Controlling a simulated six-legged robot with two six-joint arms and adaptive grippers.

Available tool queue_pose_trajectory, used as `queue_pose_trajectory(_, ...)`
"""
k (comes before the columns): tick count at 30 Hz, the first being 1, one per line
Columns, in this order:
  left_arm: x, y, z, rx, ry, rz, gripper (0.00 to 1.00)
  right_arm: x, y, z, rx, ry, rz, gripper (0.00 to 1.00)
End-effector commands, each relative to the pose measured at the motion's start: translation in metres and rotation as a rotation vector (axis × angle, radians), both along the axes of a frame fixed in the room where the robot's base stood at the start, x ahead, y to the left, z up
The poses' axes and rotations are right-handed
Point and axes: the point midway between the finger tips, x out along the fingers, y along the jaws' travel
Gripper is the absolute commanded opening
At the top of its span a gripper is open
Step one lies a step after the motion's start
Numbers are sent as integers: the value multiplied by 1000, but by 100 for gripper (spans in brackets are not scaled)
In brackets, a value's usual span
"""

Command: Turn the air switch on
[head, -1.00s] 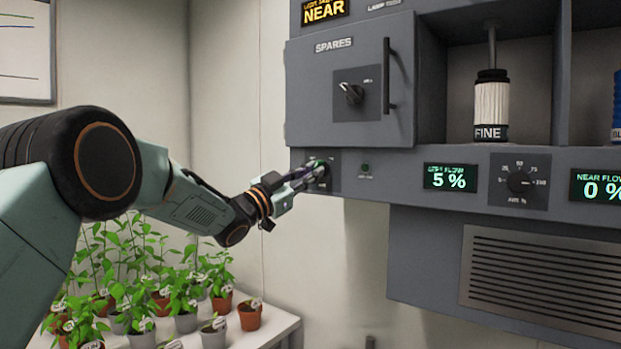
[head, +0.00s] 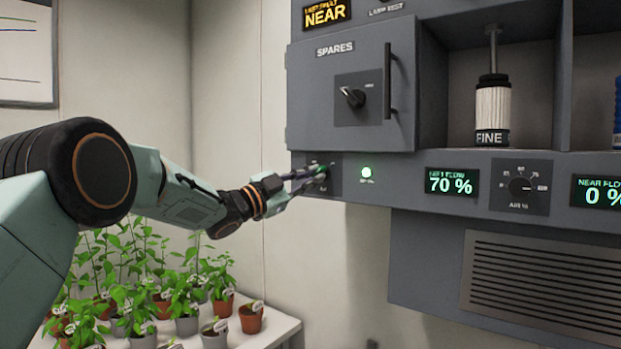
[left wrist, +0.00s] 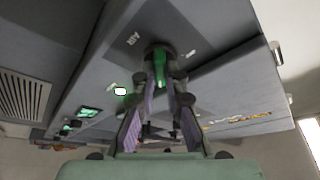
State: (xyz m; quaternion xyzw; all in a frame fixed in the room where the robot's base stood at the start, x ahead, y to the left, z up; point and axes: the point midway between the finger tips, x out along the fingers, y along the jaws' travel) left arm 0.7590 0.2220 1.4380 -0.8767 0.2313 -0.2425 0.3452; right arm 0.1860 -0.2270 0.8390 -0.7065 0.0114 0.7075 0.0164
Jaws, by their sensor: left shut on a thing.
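The air switch (left wrist: 159,68) is a rotary switch with a green handle on a dark plate marked AIR, seen in the left wrist view. In the head view my left gripper (head: 314,174) reaches it from the left and is shut on its handle, hiding most of the switch. The two fingers also show around the handle in the left wrist view (left wrist: 159,84). The round green lamp (head: 367,173) right of the switch is lit brightly. The display (head: 452,182) right of it reads 70 %. My right gripper is not in view.
A SPARES door (head: 351,90) with its own knob and bar handle sits just above the switch. An AIR % dial (head: 520,186) and a second display (head: 598,190) reading 0 % are to the right. Potted seedlings (head: 187,310) stand on a white bench (head: 272,329) below my arm.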

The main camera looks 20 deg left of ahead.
Motion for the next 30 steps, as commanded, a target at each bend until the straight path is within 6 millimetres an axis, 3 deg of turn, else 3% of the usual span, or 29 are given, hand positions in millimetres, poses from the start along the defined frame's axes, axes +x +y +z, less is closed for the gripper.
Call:
queue_pose_trajectory(4, -1, 0, 2, 2, -5, -1, 0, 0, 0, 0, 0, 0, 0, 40)
queue_pose_trajectory(5, -1, 0, 2, 2, -5, -1, 13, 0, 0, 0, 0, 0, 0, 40)
queue_pose_trajectory(12, 0, 0, 1, 0, -2, -1, 34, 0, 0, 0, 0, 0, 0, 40)
queue_pose_trajectory(23, -2, 1, -1, -1, 1, 0, 34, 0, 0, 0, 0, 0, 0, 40)
queue_pose_trajectory(30, -25, 20, -7, -5, 1, 2, 34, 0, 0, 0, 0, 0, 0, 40)
